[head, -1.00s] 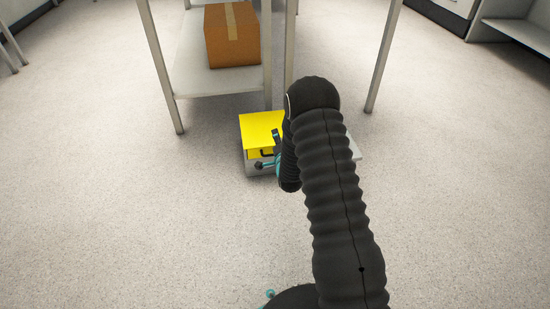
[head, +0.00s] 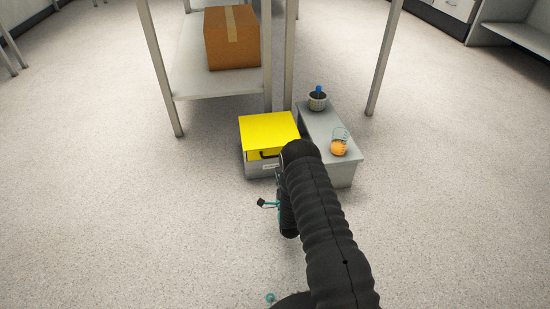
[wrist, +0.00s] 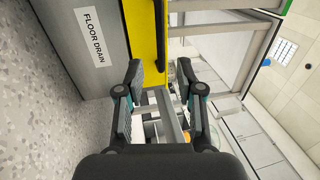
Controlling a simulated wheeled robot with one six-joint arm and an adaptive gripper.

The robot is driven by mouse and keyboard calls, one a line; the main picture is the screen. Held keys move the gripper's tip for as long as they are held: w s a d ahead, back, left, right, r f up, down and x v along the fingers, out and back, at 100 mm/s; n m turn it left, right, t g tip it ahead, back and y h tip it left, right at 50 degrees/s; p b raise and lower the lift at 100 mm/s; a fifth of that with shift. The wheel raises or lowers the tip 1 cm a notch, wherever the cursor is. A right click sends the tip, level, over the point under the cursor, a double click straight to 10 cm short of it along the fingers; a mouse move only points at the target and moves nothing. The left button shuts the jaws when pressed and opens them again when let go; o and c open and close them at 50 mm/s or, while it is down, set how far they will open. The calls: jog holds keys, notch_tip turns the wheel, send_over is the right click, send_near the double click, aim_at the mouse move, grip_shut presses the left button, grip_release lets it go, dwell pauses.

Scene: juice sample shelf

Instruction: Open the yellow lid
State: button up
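The yellow lid (head: 268,128) lies closed and flat on a low grey box (head: 252,166) on the floor. A dark handle (head: 268,155) is on its front side. In the wrist view the yellow lid (wrist: 146,28) and its dark handle (wrist: 160,30) are ahead, beside a "FLOOR DRAIN" label (wrist: 90,36) on the box. My gripper (wrist: 160,72) is open and empty, its fingers apart on either side of the view, with the handle beyond them. In the head view a fingertip (head: 262,203) shows in front of the box; the rest is hidden behind my arm.
A grey bench (head: 342,170) right of the box holds a cup with a blue-topped item (head: 318,100) and an orange item in a glass (head: 339,146). A shelf with a cardboard box (head: 232,40) stands behind. Floor to the left and in front is clear.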

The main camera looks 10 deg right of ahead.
aim_at(275, 156)
jog(key=w, duration=0.3)
jog(key=w+r, duration=0.1)
jog(key=w, duration=0.2)
jog(key=w+r+b, duration=0.1)
jog(key=w, duration=0.2)
jog(key=shift+w, duration=0.1)
grip_shut()
